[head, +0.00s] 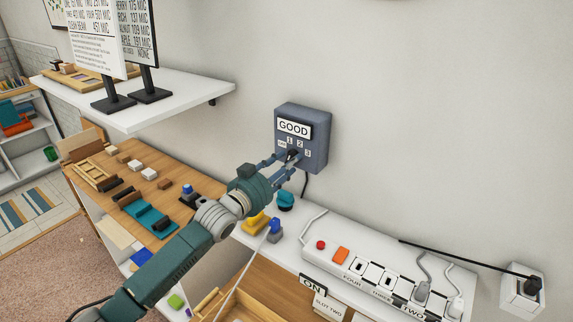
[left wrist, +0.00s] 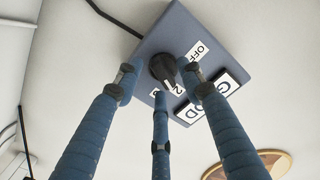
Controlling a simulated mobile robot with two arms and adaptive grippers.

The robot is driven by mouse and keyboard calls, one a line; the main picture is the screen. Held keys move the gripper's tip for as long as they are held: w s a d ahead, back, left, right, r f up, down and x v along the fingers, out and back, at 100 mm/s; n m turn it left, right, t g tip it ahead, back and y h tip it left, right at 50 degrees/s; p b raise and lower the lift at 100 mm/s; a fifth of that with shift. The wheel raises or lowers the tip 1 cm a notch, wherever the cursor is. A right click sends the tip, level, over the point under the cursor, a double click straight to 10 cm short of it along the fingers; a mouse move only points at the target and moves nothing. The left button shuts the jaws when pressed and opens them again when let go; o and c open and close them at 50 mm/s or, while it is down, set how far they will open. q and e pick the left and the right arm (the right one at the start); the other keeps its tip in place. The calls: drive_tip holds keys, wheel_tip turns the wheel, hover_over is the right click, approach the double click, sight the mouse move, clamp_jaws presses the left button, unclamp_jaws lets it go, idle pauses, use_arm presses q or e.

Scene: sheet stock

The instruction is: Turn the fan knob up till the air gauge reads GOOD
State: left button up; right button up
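The grey-blue fan control box (head: 318,130) is on the wall, and its air gauge (head: 294,129) reads GOOD. Labels OFF, 1, 2 and 3 sit around the black fan knob (head: 292,154). In the left wrist view the knob (left wrist: 162,68) seems to point near the 2; fingers cover some labels. My left gripper (head: 279,163) is at the knob. In the left wrist view its fingers (left wrist: 160,80) are spread, with the knob showing between their tips and a gap on the left side. Contact is hard to tell. My right gripper is out of view.
A white power strip (head: 345,262) with plugs lies on the shelf below right. A wall outlet (head: 522,294) is at the far right. A white shelf (head: 185,95) with signs juts out at upper left. A wooden bench (head: 115,180) holds several small blocks.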

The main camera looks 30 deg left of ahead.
use_arm(q)
drive_tip(key=s+a, duration=0.1)
drive_tip(key=s, duration=1.1)
drive_tip(key=shift+a, duration=0.35)
drive_tip(key=shift+f, duration=0.1)
idle(3.9)
